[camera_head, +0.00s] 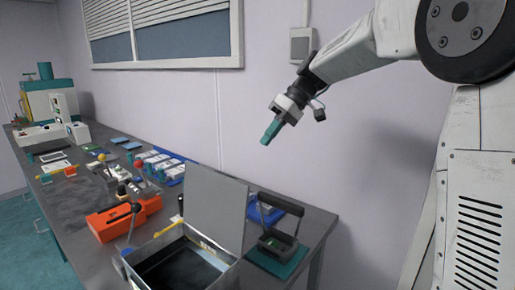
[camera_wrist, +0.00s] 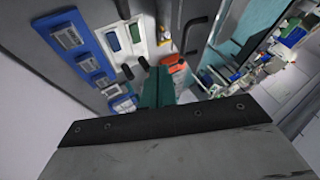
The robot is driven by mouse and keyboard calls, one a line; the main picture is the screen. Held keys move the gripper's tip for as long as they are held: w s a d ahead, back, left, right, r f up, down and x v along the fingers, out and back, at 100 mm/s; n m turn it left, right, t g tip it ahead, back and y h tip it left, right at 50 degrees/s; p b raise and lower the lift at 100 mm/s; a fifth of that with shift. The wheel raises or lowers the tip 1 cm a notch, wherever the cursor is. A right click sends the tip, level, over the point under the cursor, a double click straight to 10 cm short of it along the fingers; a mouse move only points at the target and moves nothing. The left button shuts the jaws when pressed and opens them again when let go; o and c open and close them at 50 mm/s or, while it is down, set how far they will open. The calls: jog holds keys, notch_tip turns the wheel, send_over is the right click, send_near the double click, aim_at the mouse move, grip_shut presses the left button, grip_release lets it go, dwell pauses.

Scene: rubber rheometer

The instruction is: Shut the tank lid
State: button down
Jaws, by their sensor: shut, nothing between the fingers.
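The tank (camera_head: 180,262) is an open-topped metal box with a dark inside, at the near end of the bench. Its flat grey lid (camera_head: 213,207) stands up, about upright, along the tank's far right side, so the tank is open. My gripper (camera_head: 269,136) has teal fingers and is up in the air in front of the wall, above and to the right of the lid, apart from it. Its fingers are shut with nothing between them. The fingertips (camera_wrist: 158,84) also show in the wrist view. I cannot clearly make out the tank or lid there.
A black-handled device (camera_head: 278,230) on a green mat stands just right of the lid. An orange tool (camera_head: 118,222) lies left of the tank. Blue trays (camera_head: 160,165) and small items crowd the bench (camera_head: 75,210). A grey wall box (camera_head: 302,46) is behind my wrist.

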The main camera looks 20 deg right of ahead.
jog(key=s+a+f, duration=0.2)
jog(key=a+f, duration=0.5)
jog(key=a, duration=0.1)
jog(key=shift+a, duration=0.2)
